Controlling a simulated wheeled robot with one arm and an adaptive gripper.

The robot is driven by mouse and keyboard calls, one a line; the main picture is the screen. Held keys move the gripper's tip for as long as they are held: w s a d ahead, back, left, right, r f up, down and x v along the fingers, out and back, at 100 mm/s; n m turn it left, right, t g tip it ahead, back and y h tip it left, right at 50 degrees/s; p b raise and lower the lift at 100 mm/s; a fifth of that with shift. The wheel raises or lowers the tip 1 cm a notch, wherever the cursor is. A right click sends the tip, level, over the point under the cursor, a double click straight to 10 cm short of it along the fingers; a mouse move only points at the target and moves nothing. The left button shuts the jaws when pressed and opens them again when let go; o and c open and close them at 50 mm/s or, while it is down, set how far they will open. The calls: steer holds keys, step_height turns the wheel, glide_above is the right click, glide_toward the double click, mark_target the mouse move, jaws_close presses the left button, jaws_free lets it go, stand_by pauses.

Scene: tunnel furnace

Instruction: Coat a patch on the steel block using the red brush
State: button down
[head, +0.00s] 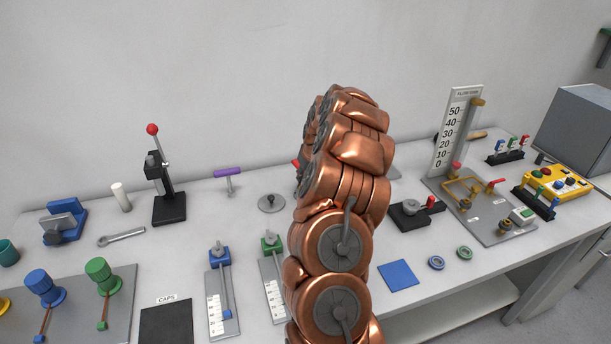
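My copper-coloured arm fills the middle of the head view and hides part of the bench. My gripper is not visible. I cannot single out the red brush for sure. A small red tip (295,163) shows at the arm's left edge, the rest hidden behind the arm. A black rack (505,157) at the back right holds small blue, green and red pieces, too small to tell whether they are brushes. I cannot identify the steel block with certainty; a large grey box (580,130) stands at the far right.
On the bench, a red-knobbed lever press (167,180), purple-handled tool (229,179), wrench (121,236) and blue vise (64,222) lie left of my arm. A flow gauge board (453,135), yellow button box (556,181) and blue square (398,275) are on the right.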

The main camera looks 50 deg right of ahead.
steer(key=shift+f, duration=0.2)
steer(key=shift+r+b, duration=0.45)
steer(key=shift+r, duration=3.15)
